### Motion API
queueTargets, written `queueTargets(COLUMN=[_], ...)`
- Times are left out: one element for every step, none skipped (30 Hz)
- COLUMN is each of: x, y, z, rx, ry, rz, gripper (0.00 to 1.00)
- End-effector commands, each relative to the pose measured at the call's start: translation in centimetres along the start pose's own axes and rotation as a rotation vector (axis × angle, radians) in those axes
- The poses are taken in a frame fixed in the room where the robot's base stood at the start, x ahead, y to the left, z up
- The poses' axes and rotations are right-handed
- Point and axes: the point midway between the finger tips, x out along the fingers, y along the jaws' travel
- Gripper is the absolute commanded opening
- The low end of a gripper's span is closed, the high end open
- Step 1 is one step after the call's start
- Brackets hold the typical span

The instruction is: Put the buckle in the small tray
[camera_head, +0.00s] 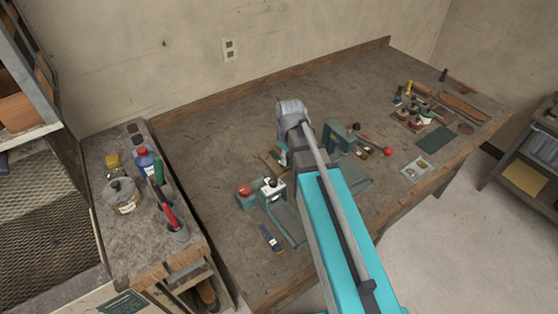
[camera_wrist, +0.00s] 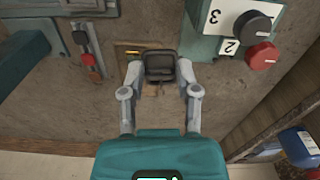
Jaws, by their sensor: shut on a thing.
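The buckle (camera_wrist: 160,67) is a small dark rectangular frame between my fingertips in the wrist view. My gripper (camera_wrist: 160,75) is shut on it, with one grey finger at each side. The buckle is over or close to a brown wooden piece on the bench; I cannot tell whether it touches. In the head view my arm hides the buckle and most of the gripper. A small light grey tray (camera_head: 416,169) lies on the right part of the bench, well apart from the gripper, with small things in it.
A green machine (camera_wrist: 233,35) with black and red knobs stands close beside the gripper. Another green machine (camera_head: 336,137) with a red-tipped lever is to the right. Hand tools and jars (camera_head: 420,110) lie at the back right. The bench's back left is clear.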

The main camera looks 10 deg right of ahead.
Motion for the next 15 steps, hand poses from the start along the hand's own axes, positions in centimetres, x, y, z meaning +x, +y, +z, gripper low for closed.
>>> queueTargets(x=[-0.08,-0.09,-0.11,-0.12,-0.12,-0.12,-0.12,-0.12,-0.12,-0.12,-0.11,-0.11,-0.11,-0.11,-0.11], y=[-0.34,-0.44,-0.55,-0.61,-0.66,-0.70,-0.71,-0.72,-0.72,-0.72,-0.71,-0.71,-0.71,-0.72,-0.72], z=[0.56,0.72,0.88,0.97,1.04,1.10,1.11,1.12,1.10,1.09,1.08,1.07,1.06,1.06,1.06], rx=[0.031,0.049,0.068,0.081,0.090,0.099,0.104,0.107,0.109,0.109,0.108,0.108,0.107,0.107,0.107], ry=[0.000,0.000,0.000,0.000,0.000,0.000,0.000,0.000,0.000,0.000,0.000,0.000,0.000,0.000,0.000], rz=[0.000,0.000,0.000,0.000,0.000,0.000,0.000,0.000,0.000,0.000,0.000,0.000,0.000,0.000,0.000], gripper=[0.10,0.10,0.10,0.10,0.10,0.10,0.10,0.10,0.10,0.10,0.10,0.10,0.10,0.10,0.10])
